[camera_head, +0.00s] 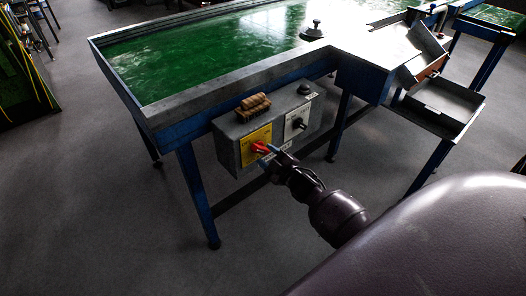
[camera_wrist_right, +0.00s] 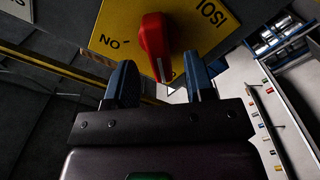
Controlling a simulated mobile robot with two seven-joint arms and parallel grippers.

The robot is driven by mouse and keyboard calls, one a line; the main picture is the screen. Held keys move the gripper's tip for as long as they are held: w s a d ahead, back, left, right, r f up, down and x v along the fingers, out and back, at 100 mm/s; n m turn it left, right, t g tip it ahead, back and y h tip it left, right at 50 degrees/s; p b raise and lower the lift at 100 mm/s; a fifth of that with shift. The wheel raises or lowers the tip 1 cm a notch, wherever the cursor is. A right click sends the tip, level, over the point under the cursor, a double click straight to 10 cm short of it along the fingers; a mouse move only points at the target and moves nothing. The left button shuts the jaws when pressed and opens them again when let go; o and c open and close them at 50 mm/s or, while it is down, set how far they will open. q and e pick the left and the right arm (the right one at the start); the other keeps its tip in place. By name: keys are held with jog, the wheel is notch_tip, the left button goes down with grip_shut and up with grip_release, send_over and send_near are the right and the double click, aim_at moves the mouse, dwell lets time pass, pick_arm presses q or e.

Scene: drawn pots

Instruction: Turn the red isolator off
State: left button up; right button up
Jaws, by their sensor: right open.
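The red isolator (camera_head: 259,148) is a rotary knob on a yellow plate (camera_head: 248,153), on the front of a grey box under the green-topped table. In the right wrist view the red knob (camera_wrist_right: 154,42) appears upside down, with "ON" lettered beside it on the yellow plate (camera_wrist_right: 104,24). My right gripper (camera_head: 276,157) is at the knob. In the right wrist view its two blue fingers (camera_wrist_right: 160,82) are apart, with the knob's lower end between them in the picture and gaps on both sides. Contact cannot be told. My left gripper is not in view.
The grey box (camera_head: 225,152) also carries a black knob on a white plate (camera_head: 298,118) to the right. Brown rolls (camera_head: 253,106) lie on top. Blue table legs (camera_head: 196,190) stand beside the box. The floor (camera_head: 90,220) at front left is clear.

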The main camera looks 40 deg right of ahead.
jog(key=s, duration=0.7)
jog(key=shift+s+d, duration=0.3)
jog(key=shift+s, duration=0.1)
jog(key=shift+f, duration=0.1)
